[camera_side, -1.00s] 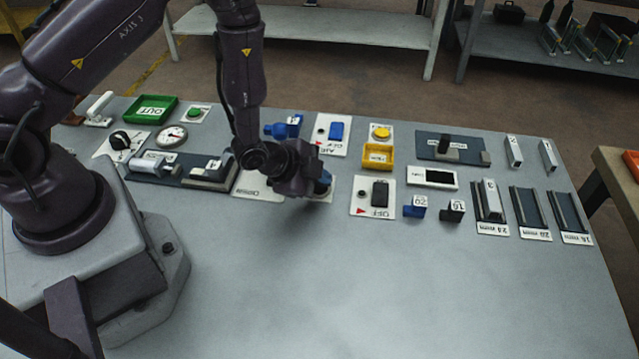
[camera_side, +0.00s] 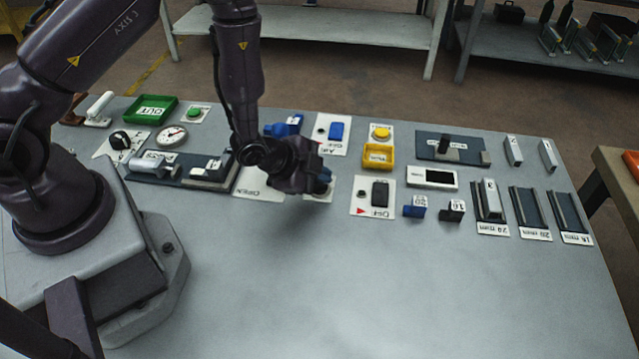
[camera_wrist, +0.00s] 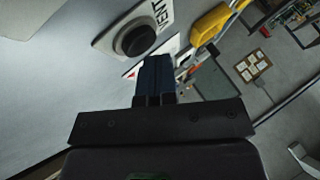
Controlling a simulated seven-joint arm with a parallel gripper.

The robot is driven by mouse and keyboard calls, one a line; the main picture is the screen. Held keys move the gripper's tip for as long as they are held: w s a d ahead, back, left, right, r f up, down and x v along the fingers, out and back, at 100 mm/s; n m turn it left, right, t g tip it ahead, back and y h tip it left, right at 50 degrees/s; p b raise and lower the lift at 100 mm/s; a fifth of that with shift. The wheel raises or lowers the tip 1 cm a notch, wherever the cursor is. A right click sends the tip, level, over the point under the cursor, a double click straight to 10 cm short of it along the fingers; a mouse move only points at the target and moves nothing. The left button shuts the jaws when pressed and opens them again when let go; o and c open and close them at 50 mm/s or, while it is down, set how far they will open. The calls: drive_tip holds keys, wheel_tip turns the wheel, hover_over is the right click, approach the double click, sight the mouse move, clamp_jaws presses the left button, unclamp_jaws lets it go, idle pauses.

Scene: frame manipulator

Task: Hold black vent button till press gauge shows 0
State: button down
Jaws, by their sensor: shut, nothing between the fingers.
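The black round vent button (camera_wrist: 135,39) sits on a white plate lettered VENT in the wrist view. In the side view my gripper hides the button, and only part of its pale plate (camera_side: 321,197) shows. My gripper (camera_wrist: 157,60) is shut and empty, its dark blue fingertips together. In the wrist view the fingertips appear below and right of the button, apart from it in the picture; the height between them is unclear. In the side view my gripper (camera_side: 325,176) is over the plate. The round white press gauge (camera_side: 171,135) stands at the back left; its reading is too small to tell.
A plate with a black switch (camera_side: 379,193) lies right of my gripper. A yellow bin (camera_side: 378,157) is further right. The front of the table (camera_side: 350,290) is clear.

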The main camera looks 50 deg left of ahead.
sight(319, 188)
drive_tip(key=shift+r, duration=0.4)
drive_tip(key=shift+r, duration=2.5)
drive_tip(key=s+g, duration=0.1)
drive_tip(key=s+f+n+g, duration=0.1)
drive_tip(key=s+a+f+n+g, duration=0.1)
drive_tip(key=s, duration=0.1)
drive_tip(key=shift+f+y, duration=0.2)
drive_tip(key=shift+y, duration=0.2)
drive_tip(key=s+a+r+n, duration=0.1)
drive_tip(key=s+r+n, duration=0.3)
drive_tip(key=r, duration=1)
drive_tip(key=s+a+r+n, duration=0.1)
drive_tip(key=s+r+n, duration=0.3)
drive_tip(key=s+r, duration=0.7)
wheel_tip(319, 188, up, 4)
drive_tip(key=shift+s+a+r+n+y, duration=0.1)
drive_tip(key=shift+s+a+n+y, duration=0.05)
drive_tip(key=shift+a+n+y, duration=0.2)
